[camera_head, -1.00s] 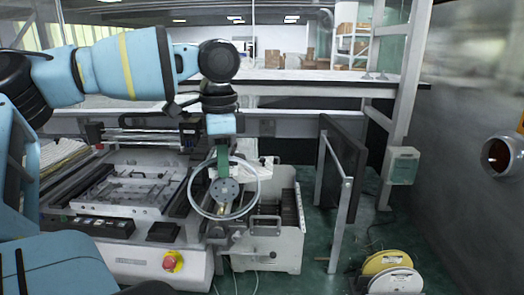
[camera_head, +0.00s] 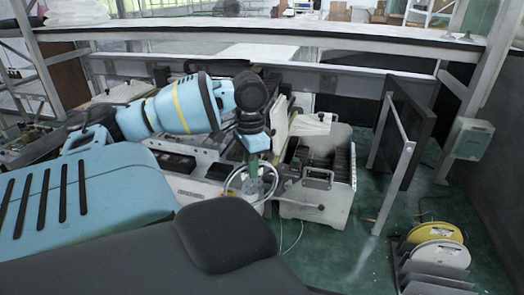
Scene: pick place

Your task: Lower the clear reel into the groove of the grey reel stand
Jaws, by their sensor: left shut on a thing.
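The clear reel (camera_head: 254,187) is a thin transparent ring with a grey hub, left of centre in the head view. My left gripper (camera_head: 253,168) points down and is shut on it, holding it upright in front of the white machine. The grey reel stand (camera_head: 436,283) is low at the bottom right, with upright grey plates and slots between them. It is well to the right of the reel and apart from it. My right gripper is not in view.
A yellow reel (camera_head: 433,231) and a white reel (camera_head: 440,254) sit in the stand's rear slots. A white machine (camera_head: 318,204) with a slotted rack is beside the held reel. A dark panel on a frame (camera_head: 407,130) stands behind the stand. Green floor (camera_head: 345,255) is open between.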

